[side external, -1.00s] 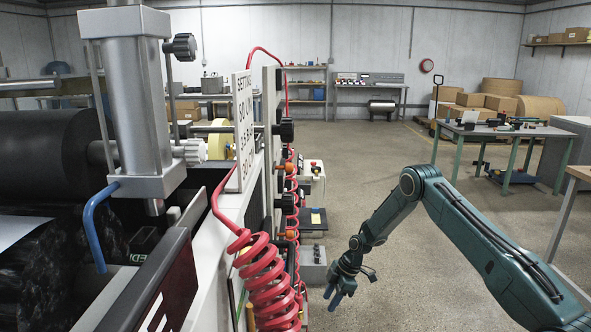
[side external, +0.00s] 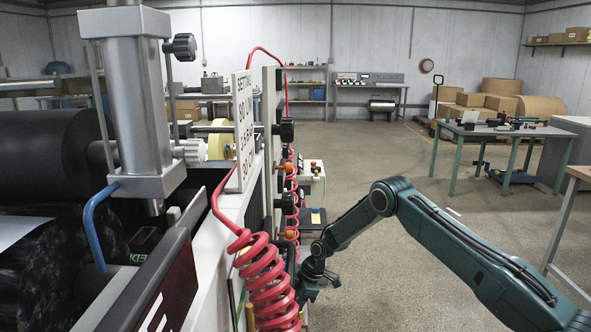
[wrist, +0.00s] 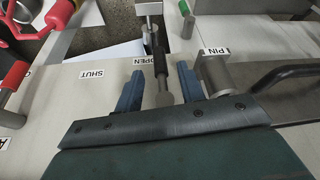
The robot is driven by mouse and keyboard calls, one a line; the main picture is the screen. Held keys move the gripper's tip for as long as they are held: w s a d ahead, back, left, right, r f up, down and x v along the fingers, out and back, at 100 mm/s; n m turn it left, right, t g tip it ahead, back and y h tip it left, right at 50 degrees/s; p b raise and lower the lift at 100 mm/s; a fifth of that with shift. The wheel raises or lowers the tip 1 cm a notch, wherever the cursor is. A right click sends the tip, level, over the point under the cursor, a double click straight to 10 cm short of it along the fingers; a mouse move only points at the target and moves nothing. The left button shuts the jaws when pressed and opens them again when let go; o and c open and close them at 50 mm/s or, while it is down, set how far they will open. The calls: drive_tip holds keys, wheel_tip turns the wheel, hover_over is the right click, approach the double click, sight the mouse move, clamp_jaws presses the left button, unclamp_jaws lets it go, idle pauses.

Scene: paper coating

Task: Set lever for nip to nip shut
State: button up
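In the wrist view, a lever (wrist: 161,62) with a dark grip and a pale metal shaft lies between the two blue fingers of my gripper (wrist: 160,69). The fingers are apart, with a gap showing on each side of the lever. The lever points up the picture beside the OPEN label (wrist: 138,61). The SHUT label (wrist: 91,72) is further left on the pale panel. In the side external view, my gripper (side external: 308,288) is low beside the machine's side, and the lever cannot be made out there.
A metal cylinder (wrist: 213,74) with a PIN label (wrist: 216,50) stands close right of my fingers. A dark curved handle (wrist: 285,74) is further right. Red-gripped levers (wrist: 14,76) are at left. A red coiled hose (side external: 268,285) hangs near my gripper; open floor lies right.

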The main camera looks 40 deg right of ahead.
sight(289, 310)
drive_tip(key=shift+w+a+f, duration=0.25)
drive_tip(key=shift+a, duration=0.2)
drive_tip(key=shift+x, duration=1.2)
drive_tip(key=shift+c, duration=0.2)
clamp_jaws()
